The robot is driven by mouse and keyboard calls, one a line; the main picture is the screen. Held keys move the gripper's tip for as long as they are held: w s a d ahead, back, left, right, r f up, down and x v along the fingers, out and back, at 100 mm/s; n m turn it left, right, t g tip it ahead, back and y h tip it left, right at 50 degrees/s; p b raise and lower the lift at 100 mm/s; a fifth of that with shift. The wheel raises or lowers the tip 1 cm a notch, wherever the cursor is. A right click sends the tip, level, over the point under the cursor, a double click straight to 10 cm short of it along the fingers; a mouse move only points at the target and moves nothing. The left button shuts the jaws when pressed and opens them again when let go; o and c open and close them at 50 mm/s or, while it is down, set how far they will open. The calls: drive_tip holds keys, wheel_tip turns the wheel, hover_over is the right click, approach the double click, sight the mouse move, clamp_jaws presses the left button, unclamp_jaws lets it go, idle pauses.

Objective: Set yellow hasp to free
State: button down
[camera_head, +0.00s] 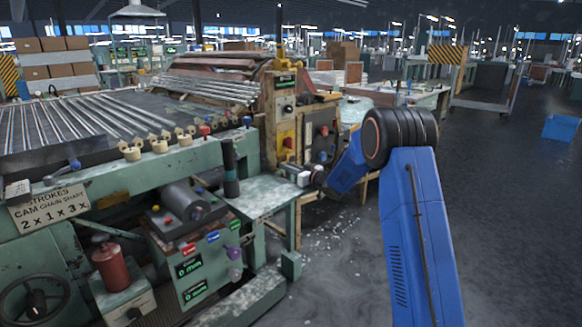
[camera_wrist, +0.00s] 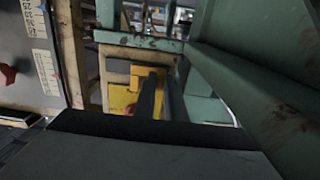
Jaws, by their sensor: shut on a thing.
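The yellow hasp (camera_wrist: 137,76) shows in the wrist view at the tips of my gripper's dark fingers, against a yellow plate (camera_wrist: 120,98). My gripper (camera_wrist: 158,80) is shut on it; the fingers hide part of the hasp, and its exact setting cannot be read. In the head view my gripper (camera_head: 288,168) reaches left to the machine's end post, just below a yellow panel (camera_head: 286,134). The hasp itself is too small to make out there.
A green machine table (camera_head: 268,198) lies just below and left of my gripper. A grey control box (camera_head: 321,130) stands right of the yellow panel. In the wrist view a green beam (camera_wrist: 265,75) runs close on the right. Open floor (camera_head: 510,220) lies at the right.

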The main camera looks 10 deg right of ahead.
drive_tip(key=c, duration=1.8)
unclamp_jaws()
drive_tip(key=shift+s+a, duration=0.15)
drive_tip(key=shift+a, duration=0.05)
drive_tip(key=shift+d, duration=0.1)
drive_tip(key=v, duration=1.7)
drive_tip(key=shift+s, duration=0.15)
drive_tip(key=shift+r, duration=0.1)
